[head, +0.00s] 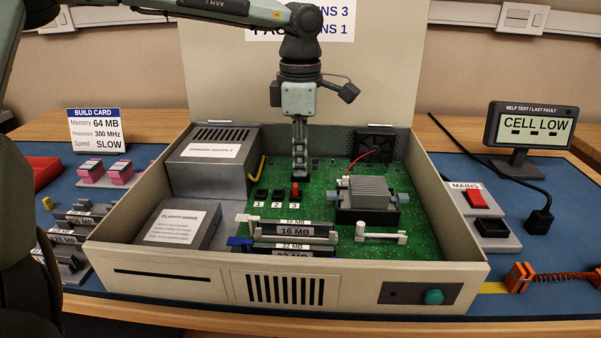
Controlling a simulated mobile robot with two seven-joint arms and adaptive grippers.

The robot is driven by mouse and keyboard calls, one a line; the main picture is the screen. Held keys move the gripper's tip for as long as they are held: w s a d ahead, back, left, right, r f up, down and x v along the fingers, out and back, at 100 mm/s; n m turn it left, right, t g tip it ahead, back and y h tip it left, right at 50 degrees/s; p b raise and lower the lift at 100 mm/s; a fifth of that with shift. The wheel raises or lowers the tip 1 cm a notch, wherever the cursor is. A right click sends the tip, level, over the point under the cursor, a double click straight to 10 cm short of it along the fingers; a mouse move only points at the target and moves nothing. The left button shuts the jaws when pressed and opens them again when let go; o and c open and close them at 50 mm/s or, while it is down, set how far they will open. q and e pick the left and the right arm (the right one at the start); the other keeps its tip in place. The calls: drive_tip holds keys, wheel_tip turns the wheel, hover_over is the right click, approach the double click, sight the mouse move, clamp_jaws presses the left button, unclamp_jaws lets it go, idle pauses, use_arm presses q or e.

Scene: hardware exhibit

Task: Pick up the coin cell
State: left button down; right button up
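I cannot make out the coin cell; the gripper may hide it, or it may be too small to tell. My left gripper (299,178) points straight down into the open computer case (180,258). Its fingertips are low over the green circuit board (335,172), just behind the red button marked 3 (295,190). The fingers show as one narrow column, so I cannot tell whether they are apart or hold anything. My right gripper is out of view.
Metal boxes (212,165) fill the case's left side. A grey finned heatsink (365,192) and a fan (374,142) stand right of the gripper. Memory modules (292,231) stand in front. The raised lid (385,65) is behind. A mains switch (476,199) sits outside, right.

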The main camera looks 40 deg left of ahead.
use_arm(q)
wheel_tip(320, 180, up, 10)
idle(0.7)
